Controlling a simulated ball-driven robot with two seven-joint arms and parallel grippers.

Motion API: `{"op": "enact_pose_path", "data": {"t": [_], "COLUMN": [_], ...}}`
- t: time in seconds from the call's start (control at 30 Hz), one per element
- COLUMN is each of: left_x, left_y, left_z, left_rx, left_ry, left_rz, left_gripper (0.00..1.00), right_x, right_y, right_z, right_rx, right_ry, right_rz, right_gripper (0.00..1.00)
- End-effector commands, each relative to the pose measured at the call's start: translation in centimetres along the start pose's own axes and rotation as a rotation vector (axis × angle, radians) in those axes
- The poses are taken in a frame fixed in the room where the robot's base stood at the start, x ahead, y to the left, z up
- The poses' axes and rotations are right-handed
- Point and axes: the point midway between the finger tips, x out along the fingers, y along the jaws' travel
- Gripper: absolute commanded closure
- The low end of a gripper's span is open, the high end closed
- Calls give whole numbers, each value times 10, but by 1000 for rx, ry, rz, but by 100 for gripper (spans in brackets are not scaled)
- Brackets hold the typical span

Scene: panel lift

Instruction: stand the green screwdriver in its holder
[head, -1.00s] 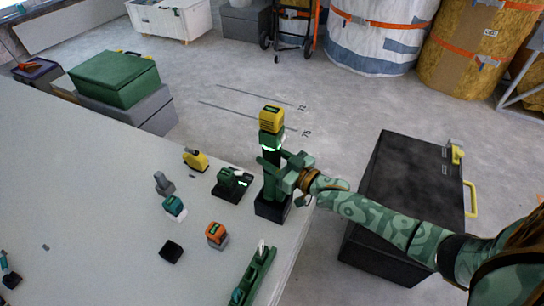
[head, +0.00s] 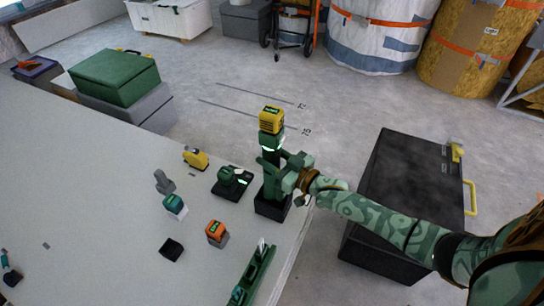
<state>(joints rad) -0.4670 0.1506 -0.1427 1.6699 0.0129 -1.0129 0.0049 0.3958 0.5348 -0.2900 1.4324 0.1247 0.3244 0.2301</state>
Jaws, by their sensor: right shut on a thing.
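A tall upright tool with a green body (head: 272,144) and a yellow top stands at the table's right edge. It looks like the green screwdriver, though its shape is partly hidden. Its lower end meets a square black block (head: 273,209), which looks like its holder. How deep it sits inside cannot be seen. My right gripper (head: 272,172) reaches in from the right and is shut on the tool's dark green middle, above the block. The fingers cover part of it. The tool looks close to upright. My left gripper is not in view.
A green tool on a black base (head: 232,182) stands just left. A yellow tool (head: 196,158), a teal block (head: 175,206), an orange block (head: 217,234) and a long green rack (head: 252,275) are also on the white table (head: 90,220). A black case (head: 405,200) stands right.

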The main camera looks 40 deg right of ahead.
Motion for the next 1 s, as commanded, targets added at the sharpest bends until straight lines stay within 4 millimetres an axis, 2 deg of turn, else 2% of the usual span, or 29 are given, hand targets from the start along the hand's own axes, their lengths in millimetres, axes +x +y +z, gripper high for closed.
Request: {"op": "enact_pose_path", "data": {"t": [0.27,1.0], "left_x": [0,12], "left_y": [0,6], "left_z": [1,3], "left_rx": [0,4], "left_ry": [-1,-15], "left_rz": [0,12], "left_gripper": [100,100], "right_x": [1,1], "right_y": [0,1], "right_z": [-2,19], "right_rx": [0,1], "right_ry": [7,7], "right_rz": [0,0], "right_gripper": [100,100]}}
